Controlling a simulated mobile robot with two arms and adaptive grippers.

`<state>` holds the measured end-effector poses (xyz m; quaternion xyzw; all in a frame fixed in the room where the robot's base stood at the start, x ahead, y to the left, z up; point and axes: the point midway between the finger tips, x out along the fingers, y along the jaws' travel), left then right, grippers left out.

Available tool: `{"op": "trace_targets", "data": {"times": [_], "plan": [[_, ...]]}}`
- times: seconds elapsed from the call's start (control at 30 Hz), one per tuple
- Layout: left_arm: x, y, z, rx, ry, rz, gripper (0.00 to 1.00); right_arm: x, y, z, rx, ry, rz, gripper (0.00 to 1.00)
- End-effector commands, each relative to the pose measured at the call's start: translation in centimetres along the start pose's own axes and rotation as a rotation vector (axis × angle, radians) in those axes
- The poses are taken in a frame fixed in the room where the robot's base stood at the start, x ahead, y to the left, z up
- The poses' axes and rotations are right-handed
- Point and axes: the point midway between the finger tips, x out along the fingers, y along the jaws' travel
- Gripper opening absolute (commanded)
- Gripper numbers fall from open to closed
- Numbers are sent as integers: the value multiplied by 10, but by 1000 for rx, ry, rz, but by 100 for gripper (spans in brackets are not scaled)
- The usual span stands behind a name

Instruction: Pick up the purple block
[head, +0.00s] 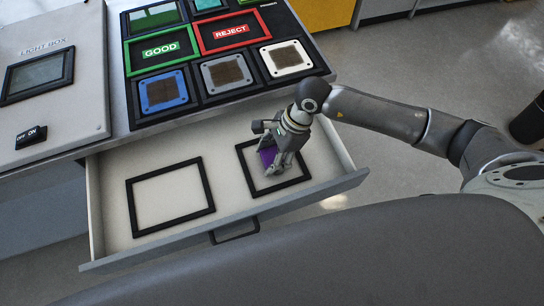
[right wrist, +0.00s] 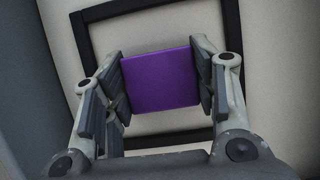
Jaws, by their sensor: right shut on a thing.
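The purple block (head: 267,156) is in the open drawer, inside the right-hand black square frame (head: 304,164). In the right wrist view the purple block (right wrist: 161,81) sits between the two fingers of my right gripper (right wrist: 160,88), with a finger pad against each side. My right gripper (head: 272,152) points down into the drawer and is shut on the block. In the head view the gripper covers part of the block. I cannot tell whether the block still touches the drawer floor. My left gripper is not in view.
The drawer (head: 225,236) also holds an empty left-hand black frame (head: 171,233). Behind it are a light box (head: 88,80) and a panel with GOOD (head: 160,50) and REJECT (head: 231,34) signs and blue, grey and white pads. A dark cylinder (head: 528,122) stands far right.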

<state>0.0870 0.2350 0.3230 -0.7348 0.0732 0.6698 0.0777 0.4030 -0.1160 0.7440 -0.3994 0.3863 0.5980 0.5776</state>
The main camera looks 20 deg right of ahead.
Motion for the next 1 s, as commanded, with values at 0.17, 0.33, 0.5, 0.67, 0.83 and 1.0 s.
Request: {"op": "trace_targets", "data": {"times": [0.17,0.33,0.5,0.67,0.83,1.0], "plan": [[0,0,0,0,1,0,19,0,0,0,0,0,-1,29],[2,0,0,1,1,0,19,-5,0,2,-2,-1,-1,29],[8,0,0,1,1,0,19,-23,-1,10,-4,-1,-5,29],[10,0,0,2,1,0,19,-46,15,17,-4,0,-3,29],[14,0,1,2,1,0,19,-78,43,27,-5,1,-4,29],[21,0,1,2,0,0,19,-97,79,30,-4,3,-2,29]]}}
